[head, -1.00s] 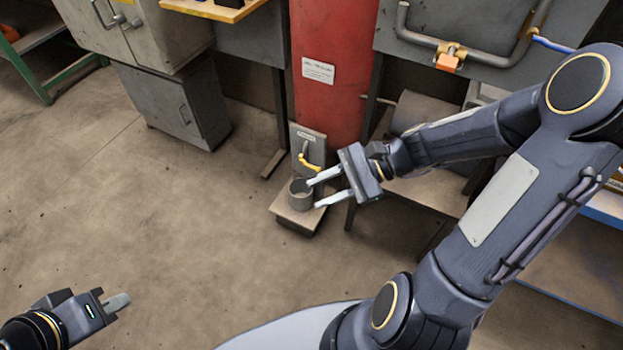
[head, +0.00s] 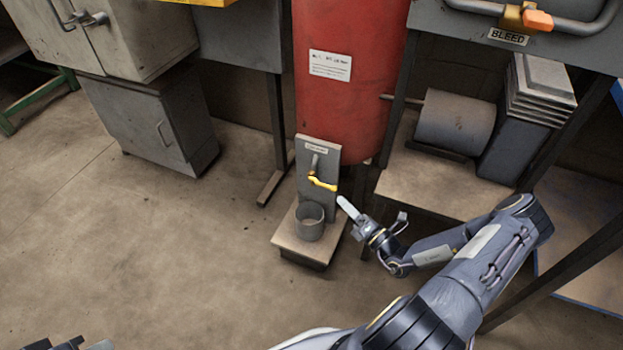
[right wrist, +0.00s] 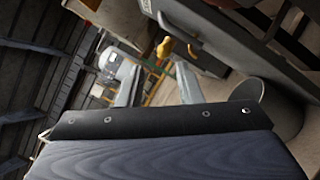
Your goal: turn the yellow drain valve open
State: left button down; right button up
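The yellow drain valve handle (head: 322,184) sits on a short grey pipe on an upright labelled plate (head: 327,206), below the red tank. It lies roughly crosswise, its right end a little lower. My right gripper (head: 347,206) is just right of and below the handle, apart from it, and seen edge-on. In the right wrist view its two fingers (right wrist: 157,75) are spread with nothing between them, and the yellow handle (right wrist: 180,30) shows beyond them. My left gripper (head: 75,344) is barely in view at the bottom left edge; its fingers are mostly cut off.
A grey cup (head: 310,222) stands on the small base (head: 289,240) under the valve. The red tank (head: 350,110) rises behind. A table leg (head: 396,100), a grey cylinder (head: 455,122) on a low shelf and an orange BLEED handle (head: 538,20) are right. Floor at left is clear.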

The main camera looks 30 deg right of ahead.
aim_at(327, 185)
jog(key=x, duration=0.2)
jog(key=b+x, duration=0.1)
jog(key=x, duration=0.2)
jog(key=b+x, duration=0.1)
jog(key=x, duration=0.1)
jog(key=shift+w+f, duration=0.25)
jog(key=shift+w, duration=0.05)
jog(key=shift+w+a+r, duration=0.1)
jog(key=shift+w+r, duration=0.1)
jog(key=shift+w, duration=0.2)
jog(key=shift+c, duration=0.3)
grip_shut()
